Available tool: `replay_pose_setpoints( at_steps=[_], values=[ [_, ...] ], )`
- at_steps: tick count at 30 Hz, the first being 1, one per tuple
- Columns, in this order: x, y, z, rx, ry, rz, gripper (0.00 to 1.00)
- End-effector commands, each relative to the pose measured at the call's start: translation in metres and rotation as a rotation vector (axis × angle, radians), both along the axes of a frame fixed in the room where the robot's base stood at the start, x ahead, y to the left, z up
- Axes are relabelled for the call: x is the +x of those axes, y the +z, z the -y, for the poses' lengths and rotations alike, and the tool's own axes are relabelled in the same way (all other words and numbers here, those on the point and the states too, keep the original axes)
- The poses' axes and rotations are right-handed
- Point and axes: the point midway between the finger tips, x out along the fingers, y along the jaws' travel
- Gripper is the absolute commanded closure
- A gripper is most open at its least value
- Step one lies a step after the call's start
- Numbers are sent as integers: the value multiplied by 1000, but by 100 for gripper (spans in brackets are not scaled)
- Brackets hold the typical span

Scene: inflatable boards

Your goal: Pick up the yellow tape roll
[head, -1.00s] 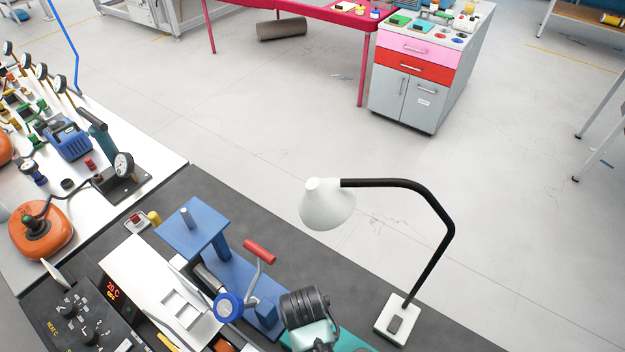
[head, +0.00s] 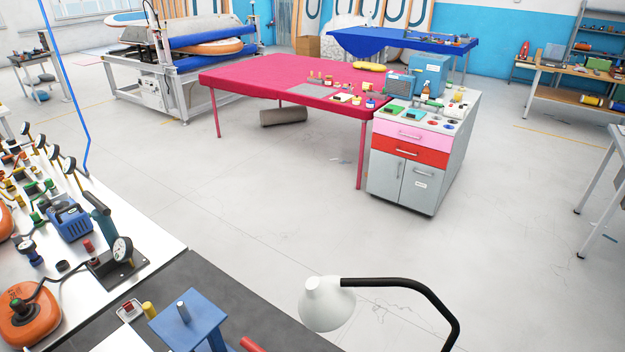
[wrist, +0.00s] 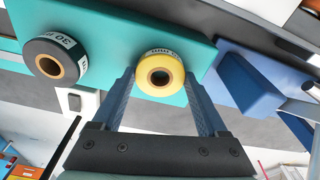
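The yellow tape roll (wrist: 147,84) shows in the wrist view with its dark core hole facing the camera. It rests on a teal board or mat (wrist: 110,20). My gripper (wrist: 160,76) is open, with one blue-grey finger on each side of the roll in the picture. Slim gaps show between the roll and the fingers. I cannot tell whether the fingertips reach down beside the roll or are still above it. Neither the roll nor my gripper shows in the head view.
A black tape roll (wrist: 35,58) lies left of the yellow one, on the same teal surface. A blue metal fixture (wrist: 245,80) stands at the right. In the head view, a white desk lamp (head: 328,305) and a blue stand (head: 188,325) are at the dark bench.

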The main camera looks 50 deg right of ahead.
Motion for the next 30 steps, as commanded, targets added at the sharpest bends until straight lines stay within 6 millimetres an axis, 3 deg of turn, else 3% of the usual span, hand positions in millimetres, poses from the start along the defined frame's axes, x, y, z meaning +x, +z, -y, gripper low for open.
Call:
replay_pose_setpoints(
  at_steps=[1,5,6,19,30],
  values=[
    [0,0,0,0,0,0,56],
    [0,0,0,0,0,0,79],
    [0,0,0,0,0,0,81],
    [1,12,0,-1,0,2,81],
    [1,71,0,-2,1,4,81]
  ],
)
